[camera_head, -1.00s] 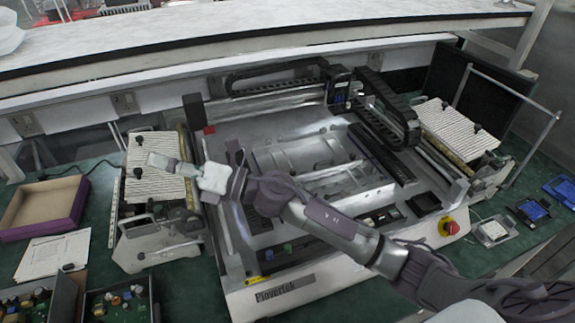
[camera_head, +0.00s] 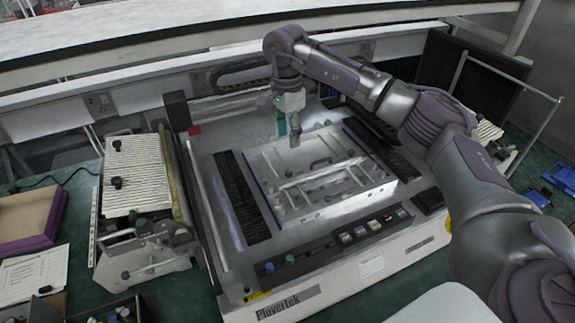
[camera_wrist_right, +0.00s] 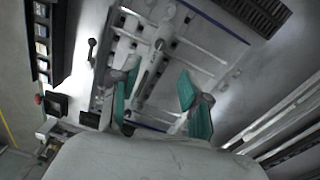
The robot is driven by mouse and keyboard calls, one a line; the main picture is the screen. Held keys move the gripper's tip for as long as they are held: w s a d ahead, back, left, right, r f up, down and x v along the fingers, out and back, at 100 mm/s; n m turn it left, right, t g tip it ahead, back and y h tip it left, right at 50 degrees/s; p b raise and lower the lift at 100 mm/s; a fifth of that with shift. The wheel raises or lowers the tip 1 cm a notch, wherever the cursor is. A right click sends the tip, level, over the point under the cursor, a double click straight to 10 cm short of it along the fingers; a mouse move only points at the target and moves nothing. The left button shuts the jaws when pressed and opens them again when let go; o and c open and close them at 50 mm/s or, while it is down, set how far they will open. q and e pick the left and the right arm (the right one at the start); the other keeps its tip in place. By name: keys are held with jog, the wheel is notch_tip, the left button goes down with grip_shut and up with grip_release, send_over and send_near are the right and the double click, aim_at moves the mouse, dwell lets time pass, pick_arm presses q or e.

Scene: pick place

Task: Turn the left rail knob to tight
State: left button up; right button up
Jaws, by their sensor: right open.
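The machine (camera_head: 285,303) labelled Plovertek holds an inner metal frame with rails (camera_head: 300,190). Small dark fittings sit along these rails; I cannot tell which one is the left rail knob. My right gripper (camera_head: 288,133) points down above the back left part of the frame, open and empty. In the right wrist view its two green-padded fingers (camera_wrist_right: 158,78) stand apart above the rails and a metal bar (camera_wrist_right: 150,75). A dark lever-like piece (camera_wrist_right: 92,50) lies to the left of the fingers. My left gripper is not in view.
A ribbed feeder (camera_head: 135,175) stands left of the machine, with a purple-edged box (camera_head: 45,240) beyond it. Blue and green buttons (camera_head: 290,258) are on the front panel. A shelf (camera_head: 200,40) spans the back.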

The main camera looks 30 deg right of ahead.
aim_at(288, 171)
notch_tip(288, 171, down, 10)
jog(key=p, duration=0.2)
jog(key=shift+s+r+p, duration=0.1)
jog(key=shift+p, duration=0.25)
jog(key=shift+f, duration=0.7)
grip_shut()
